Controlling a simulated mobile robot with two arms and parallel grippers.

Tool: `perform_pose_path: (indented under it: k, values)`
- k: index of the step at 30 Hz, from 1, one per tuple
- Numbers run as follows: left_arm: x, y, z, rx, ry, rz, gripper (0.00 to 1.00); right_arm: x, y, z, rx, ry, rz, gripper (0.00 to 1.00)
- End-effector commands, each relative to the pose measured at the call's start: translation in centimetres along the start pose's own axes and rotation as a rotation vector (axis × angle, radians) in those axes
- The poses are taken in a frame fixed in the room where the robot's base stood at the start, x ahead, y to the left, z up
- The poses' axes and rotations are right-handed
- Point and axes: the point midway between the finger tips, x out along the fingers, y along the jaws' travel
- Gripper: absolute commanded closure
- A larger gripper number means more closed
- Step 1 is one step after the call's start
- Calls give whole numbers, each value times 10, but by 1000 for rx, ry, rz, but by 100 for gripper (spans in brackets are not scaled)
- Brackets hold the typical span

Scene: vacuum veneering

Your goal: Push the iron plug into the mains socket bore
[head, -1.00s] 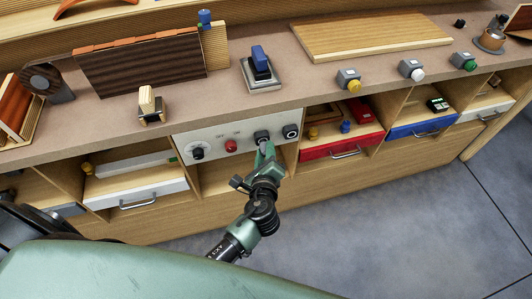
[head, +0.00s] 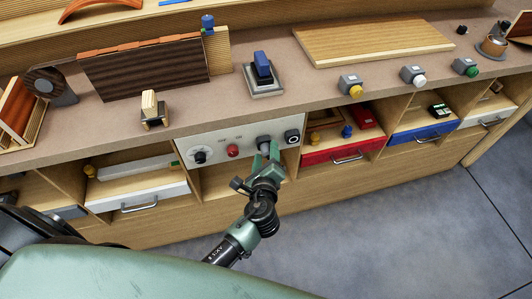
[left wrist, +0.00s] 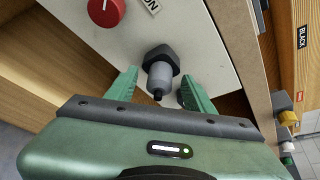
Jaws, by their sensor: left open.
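The iron plug (left wrist: 158,76) is a grey cylinder with a dark tail end. It sits in the dark mains socket (left wrist: 160,55) on the pale control panel, and how deep it goes I cannot tell. The same socket shows in the head view (head: 264,139). My left gripper (head: 267,151) is open in front of the panel. In the left wrist view its green fingers (left wrist: 159,82) stand apart on either side of the plug, with visible gaps. My right gripper is in neither view.
The bench top overhangs above. A red drawer (head: 340,150) is to the right and a white-fronted drawer (head: 139,199) to the left.

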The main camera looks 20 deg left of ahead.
Motion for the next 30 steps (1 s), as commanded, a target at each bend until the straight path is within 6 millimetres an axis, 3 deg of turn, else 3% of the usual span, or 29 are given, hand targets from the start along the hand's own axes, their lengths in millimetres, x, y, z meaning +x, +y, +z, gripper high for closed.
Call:
perform_pose_path:
  k: [13, 30]
  values:
    - [-67, 1, -1, 0, 1, 0, 47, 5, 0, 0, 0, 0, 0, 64]
    - [-73, 0, 0, 0, 0, 0, 47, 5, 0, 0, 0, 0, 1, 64]
